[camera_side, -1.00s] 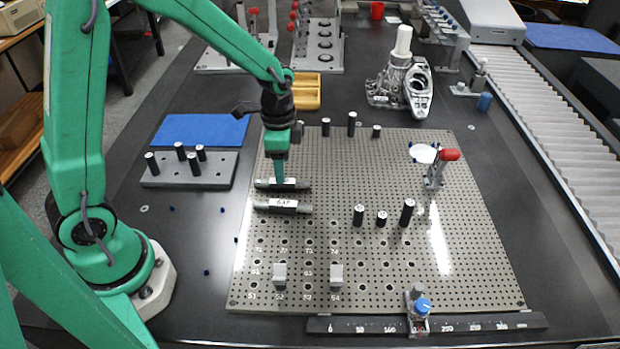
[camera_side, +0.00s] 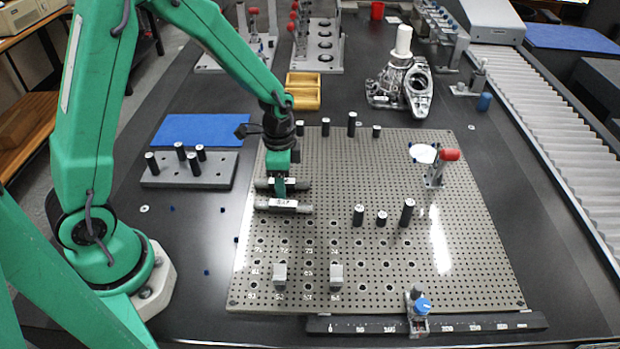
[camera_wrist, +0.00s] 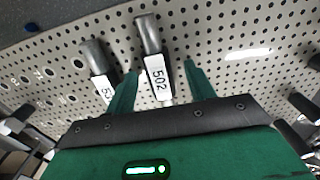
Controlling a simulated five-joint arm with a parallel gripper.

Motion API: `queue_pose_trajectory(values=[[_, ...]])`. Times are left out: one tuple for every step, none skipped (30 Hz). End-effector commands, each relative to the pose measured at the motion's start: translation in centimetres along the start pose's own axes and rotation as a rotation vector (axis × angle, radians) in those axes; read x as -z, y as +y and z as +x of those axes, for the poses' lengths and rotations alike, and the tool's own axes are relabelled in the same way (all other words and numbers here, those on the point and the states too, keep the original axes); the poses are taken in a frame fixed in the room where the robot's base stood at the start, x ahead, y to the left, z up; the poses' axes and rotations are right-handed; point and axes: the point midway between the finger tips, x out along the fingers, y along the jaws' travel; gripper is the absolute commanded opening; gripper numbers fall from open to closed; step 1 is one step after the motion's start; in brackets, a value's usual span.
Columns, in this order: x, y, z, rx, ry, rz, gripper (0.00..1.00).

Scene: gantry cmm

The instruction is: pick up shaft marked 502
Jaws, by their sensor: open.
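The shaft marked 502 (camera_wrist: 152,45) lies flat between my open fingers in the wrist view, its white label facing up. In the side view it is the rear of two lying grey shafts (camera_side: 301,185), partly hidden by my gripper (camera_side: 280,193). My gripper (camera_wrist: 159,70) is open, with one finger on each side of this shaft. I cannot tell whether the fingers touch it. A second shaft (camera_wrist: 95,58), its label partly hidden, lies to the left in the wrist view, outside the left finger. In the side view this second shaft (camera_side: 300,208) lies just in front.
Both shafts lie on a perforated plate (camera_side: 370,250). Upright dark pins (camera_side: 381,219) stand to their right, and more stand behind. Two small grey blocks (camera_side: 336,274) stand nearer the front. A red-tipped clamp (camera_side: 437,172) stands on the plate's right. A grey pin block (camera_side: 190,172) is at left.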

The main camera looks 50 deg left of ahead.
Motion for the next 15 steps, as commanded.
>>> queue_pose_trajectory(values=[[0.00, 0.00, -0.01, 0.000, 0.000, 0.000, 0.54], [0.00, 0.00, -0.01, 0.000, 0.000, 0.000, 0.54], [0.00, 0.00, -0.02, 0.000, 0.000, 0.000, 0.48], [0.00, -0.01, -0.02, 0.000, 0.000, 0.000, 0.42], [0.00, -0.01, -0.02, 0.000, 0.000, 0.000, 0.36], [0.00, 0.00, -0.02, 0.000, 0.000, 0.000, 0.28], [0.00, 0.00, -0.02, 0.000, 0.000, 0.000, 0.23], [0.00, -0.01, -0.02, 0.000, 0.000, 0.000, 0.17], [0.00, -0.01, -0.02, 0.000, 0.000, 0.000, 0.09], [0.00, -0.01, -0.02, 0.000, 0.000, 0.000, 0.03], [0.01, -0.01, -0.02, 0.000, 0.000, 0.000, 0.00], [0.00, -0.01, -0.02, 0.000, 0.000, 0.000, 0.00], [0.05, -0.06, -0.08, 0.002, 0.002, 0.000, 0.00], [0.05, -0.06, -0.08, 0.002, 0.002, 0.000, 0.00], [0.05, -0.06, -0.08, 0.002, 0.002, 0.000, 0.00]])
